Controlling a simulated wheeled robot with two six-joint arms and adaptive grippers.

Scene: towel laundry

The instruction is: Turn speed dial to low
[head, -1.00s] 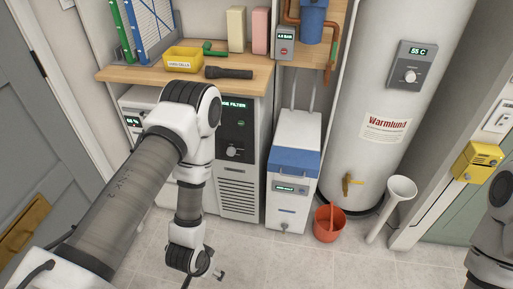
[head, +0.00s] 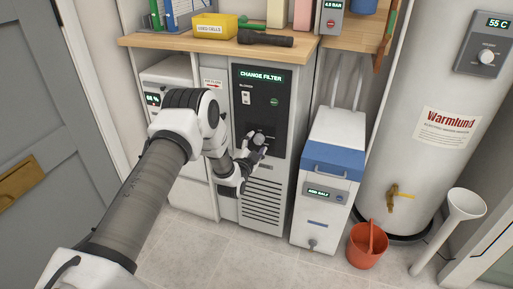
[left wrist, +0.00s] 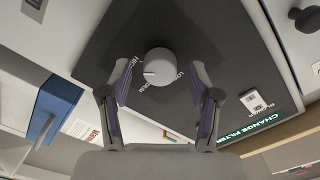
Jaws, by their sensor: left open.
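The speed dial is a round grey knob (left wrist: 160,66) on the black panel (left wrist: 105,45) of a cabinet. My left gripper (left wrist: 161,75) is open, with one finger on each side of the knob. I cannot tell whether the fingers touch it. In the head view, my left gripper (head: 258,145) partly hides the dial. My right gripper is not in view.
The panel has a lit CHANGE FILTER display (head: 260,76) and a blower switch (head: 246,97). A wooden shelf (head: 180,43) juts out above. A blue-lidded white unit (head: 331,158), red bucket (head: 366,250) and tank (head: 410,150) stand to the right.

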